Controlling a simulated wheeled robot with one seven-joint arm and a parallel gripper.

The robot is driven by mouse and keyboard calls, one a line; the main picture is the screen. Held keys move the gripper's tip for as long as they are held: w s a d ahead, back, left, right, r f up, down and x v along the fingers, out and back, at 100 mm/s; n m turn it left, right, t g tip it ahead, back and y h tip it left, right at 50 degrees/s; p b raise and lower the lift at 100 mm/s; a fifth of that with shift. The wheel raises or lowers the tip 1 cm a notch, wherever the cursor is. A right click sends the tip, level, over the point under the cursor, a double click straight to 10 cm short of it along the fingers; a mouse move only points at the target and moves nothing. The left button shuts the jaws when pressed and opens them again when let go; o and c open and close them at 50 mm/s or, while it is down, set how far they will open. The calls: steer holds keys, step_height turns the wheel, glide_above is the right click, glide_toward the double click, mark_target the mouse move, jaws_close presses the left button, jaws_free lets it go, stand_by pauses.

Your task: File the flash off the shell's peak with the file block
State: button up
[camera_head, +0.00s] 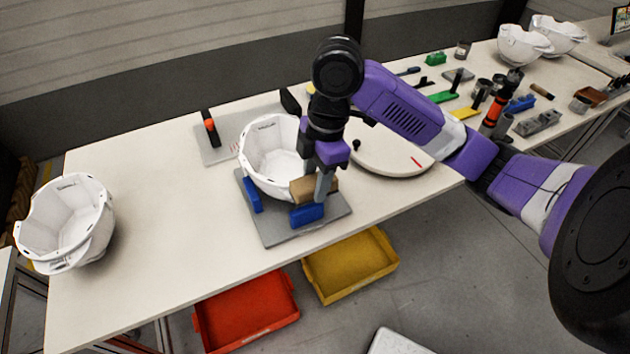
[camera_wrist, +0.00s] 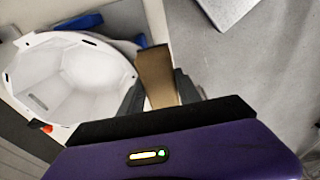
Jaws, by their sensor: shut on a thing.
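The white helmet shell (camera_head: 272,150) rests open side up on a grey plate between blue blocks (camera_head: 252,194) on the workbench. It also shows in the wrist view (camera_wrist: 75,75), to the left of my fingers. My gripper (camera_head: 316,190) is shut on the brown file block (camera_head: 298,189), which stands between the fingers in the wrist view (camera_wrist: 156,75). The block is at the shell's near right rim, in front of it in the head view. I cannot tell whether it touches the rim. The peak and any flash on it are too small or hidden to tell.
A stack of white shells (camera_head: 68,222) stands at the bench's left end. A grey plate with an orange-and-black clamp (camera_head: 210,128) lies behind. A round white disc (camera_head: 395,158) is at the right, with several tools beyond it. Red (camera_head: 248,312) and yellow (camera_head: 350,268) bins sit below.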

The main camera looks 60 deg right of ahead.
steer(key=shift+r+p, duration=2.15)
steer(key=shift+r, duration=0.8)
steer(key=shift+f, duration=0.1)
